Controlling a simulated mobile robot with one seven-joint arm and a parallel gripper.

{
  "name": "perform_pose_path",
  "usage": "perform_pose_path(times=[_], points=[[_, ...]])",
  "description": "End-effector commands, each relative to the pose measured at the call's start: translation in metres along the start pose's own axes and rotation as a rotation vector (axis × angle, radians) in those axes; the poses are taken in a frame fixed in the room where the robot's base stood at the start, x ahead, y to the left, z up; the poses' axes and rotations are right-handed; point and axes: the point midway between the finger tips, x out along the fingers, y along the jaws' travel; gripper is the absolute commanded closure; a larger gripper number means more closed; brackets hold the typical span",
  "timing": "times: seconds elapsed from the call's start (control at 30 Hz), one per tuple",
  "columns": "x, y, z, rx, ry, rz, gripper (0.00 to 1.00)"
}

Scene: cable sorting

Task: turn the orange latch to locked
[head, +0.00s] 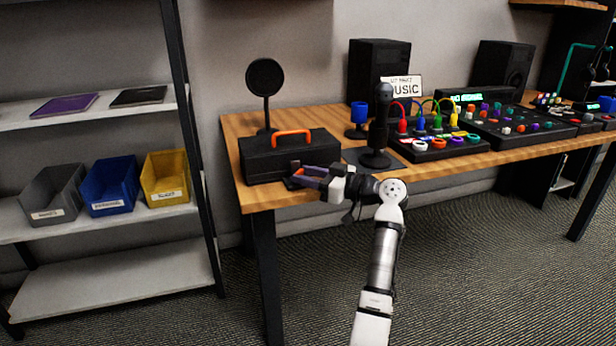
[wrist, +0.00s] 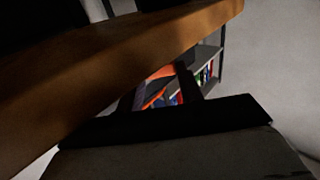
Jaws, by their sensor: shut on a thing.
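A black case (head: 287,154) with an orange handle (head: 293,134) lies on the wooden table near its left front corner. A small bit of the orange latch (head: 298,172) shows at the case's front, mostly hidden by my gripper (head: 306,176). My gripper reaches in from the right, low against the case's front, and is shut on the latch. In the wrist view, orange (wrist: 160,73) shows by the dark fingers. The picture there is dark, and the latch's turn angle cannot be told.
A black microphone on a stand (head: 378,125) is just right of the case, near my arm. A round pop filter (head: 265,78) stands behind it. The table's front edge (head: 255,205) lies close below my gripper. Shelves with bins (head: 110,188) stand left.

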Motion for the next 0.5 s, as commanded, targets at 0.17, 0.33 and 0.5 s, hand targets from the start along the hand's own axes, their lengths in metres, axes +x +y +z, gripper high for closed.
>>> perform_pose_path(times=[0.17,0.33,0.5], points=[[0.0009,-0.0003,0.0004,0.0,-0.001,0.0,0.44],[0.0006,0.0006,-0.0001,0.0,0.0,0.003,0.42],[0.0003,0.0007,-0.0012,0.0,0.001,0.017,0.42]])
